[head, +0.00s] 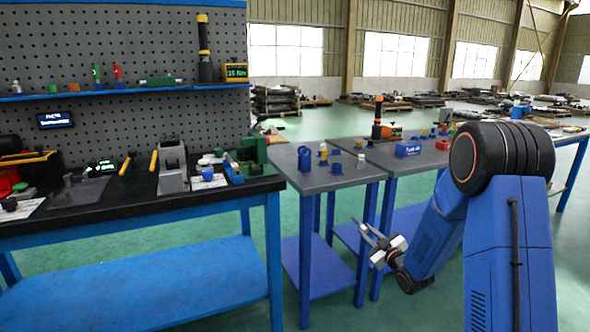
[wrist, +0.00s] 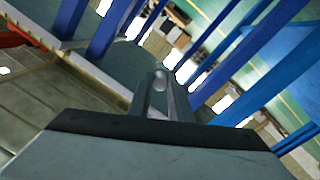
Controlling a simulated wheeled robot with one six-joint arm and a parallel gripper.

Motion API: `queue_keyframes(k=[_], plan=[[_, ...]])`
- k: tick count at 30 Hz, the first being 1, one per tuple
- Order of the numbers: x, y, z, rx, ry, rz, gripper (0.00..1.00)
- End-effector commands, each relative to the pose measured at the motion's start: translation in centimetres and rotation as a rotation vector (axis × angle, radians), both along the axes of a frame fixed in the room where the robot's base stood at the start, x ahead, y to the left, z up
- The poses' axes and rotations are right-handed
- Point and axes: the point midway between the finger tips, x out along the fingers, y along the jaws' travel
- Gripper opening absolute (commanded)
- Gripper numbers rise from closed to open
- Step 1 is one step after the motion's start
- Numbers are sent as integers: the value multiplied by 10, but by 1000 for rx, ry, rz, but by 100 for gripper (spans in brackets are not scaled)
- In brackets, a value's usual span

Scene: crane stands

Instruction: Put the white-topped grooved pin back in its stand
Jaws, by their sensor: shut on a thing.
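My gripper (head: 360,229) is out in front of the small grey-topped tables, below tabletop height and over the open floor. In the wrist view, its two fingers are close together around a small pale round-ended thing (wrist: 160,79), which looks like the white-topped grooved pin. Its grooves and lower part cannot be made out. I cannot tell which stand belongs to the pin.
A black-topped workbench (head: 130,200) with a pegboard (head: 130,50) stands at the left. The nearer grey table (head: 300,178) and another with a blue box (head: 407,149) stand behind my gripper. Blue table legs (head: 366,245) are close to it. The green floor at front is free.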

Motion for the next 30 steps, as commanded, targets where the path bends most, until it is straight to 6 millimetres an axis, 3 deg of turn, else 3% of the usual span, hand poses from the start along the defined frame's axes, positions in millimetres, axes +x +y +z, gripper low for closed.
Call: queue_keyframes(k=[1, 9, 15, 23, 30], plan=[[-1, -3, -17, 1, 6, -3, 0], [-9, -13, -82, 1, 1, -20, 0], [-16, -18, -111, 0, -4, -32, 0], [-19, -19, -131, 6, -4, -56, 0], [-25, -16, -179, 32, 1, -155, 0]])
